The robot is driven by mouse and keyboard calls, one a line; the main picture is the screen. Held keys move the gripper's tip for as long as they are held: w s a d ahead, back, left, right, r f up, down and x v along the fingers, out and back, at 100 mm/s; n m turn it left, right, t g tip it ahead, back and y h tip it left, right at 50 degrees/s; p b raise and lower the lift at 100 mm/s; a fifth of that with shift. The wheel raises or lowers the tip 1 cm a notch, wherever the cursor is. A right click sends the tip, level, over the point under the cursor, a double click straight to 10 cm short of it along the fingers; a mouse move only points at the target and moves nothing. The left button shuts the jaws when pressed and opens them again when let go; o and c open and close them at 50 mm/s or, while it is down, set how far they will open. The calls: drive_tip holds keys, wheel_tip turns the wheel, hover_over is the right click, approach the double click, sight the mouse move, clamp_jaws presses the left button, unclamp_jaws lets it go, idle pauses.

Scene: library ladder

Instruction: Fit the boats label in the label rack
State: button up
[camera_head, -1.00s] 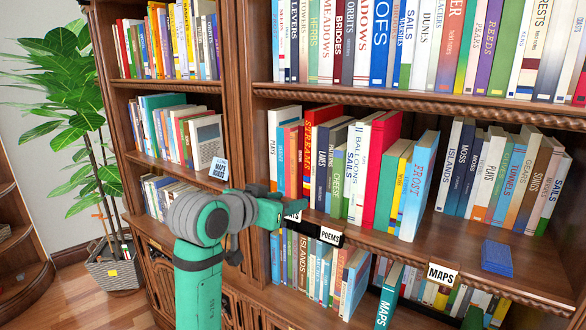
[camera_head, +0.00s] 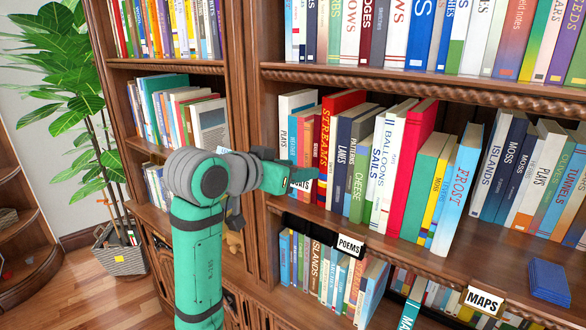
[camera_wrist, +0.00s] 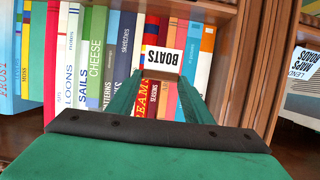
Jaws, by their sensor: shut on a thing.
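The boats label is a white card with black letters. In the wrist view the boats label (camera_wrist: 160,58) reads upside down between my fingertips. My gripper (camera_wrist: 160,78) is shut on it. A POEMS label (camera_head: 350,246) and a MAPS label (camera_head: 485,301) sit along the front edge of the shelf below that row.
Books fill the shelves behind my gripper. A wooden upright (camera_wrist: 240,62) and a MAPS ROADS card (camera_wrist: 304,68) are at the right in the wrist view. A potted plant (camera_head: 75,110) stands at the left.

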drive_tip(key=shift+s+a+f, duration=0.1)
drive_tip(key=shift+a+f, duration=0.05)
drive_tip(key=shift+f, duration=0.5)
drive_tip(key=shift+s+a+f, duration=0.1)
drive_tip(key=shift+s+f, duration=0.05)
drive_tip(key=shift+f, duration=0.55)
drive_tip(key=shift+s+a+f, duration=0.1)
drive_tip(key=shift+a+f, duration=0.05)
drive_tip(key=shift+f, duration=0.5)
drive_tip(key=shift+s+f, duration=0.15)
drive_tip(key=shift+f, duration=0.65)
drive_tip(key=shift+s+a+f, duration=0.15)
drive_tip(key=shift+s+f, duration=0.05)
drive_tip(key=shift+f, duration=0.8)
drive_tip(key=shift+s+a+f, duration=0.15)
drive_tip(key=shift+f, duration=0.8)
drive_tip(key=o, duration=1.5)
drive_tip(key=shift+o, duration=0.2)
drive_tip(key=shift+s+a, duration=0.1)
approach(299, 186)
drive_tip(key=s+a+f, duration=0.2)
drive_tip(key=s+f, duration=0.2)
drive_tip(key=shift+a, duration=0.35)
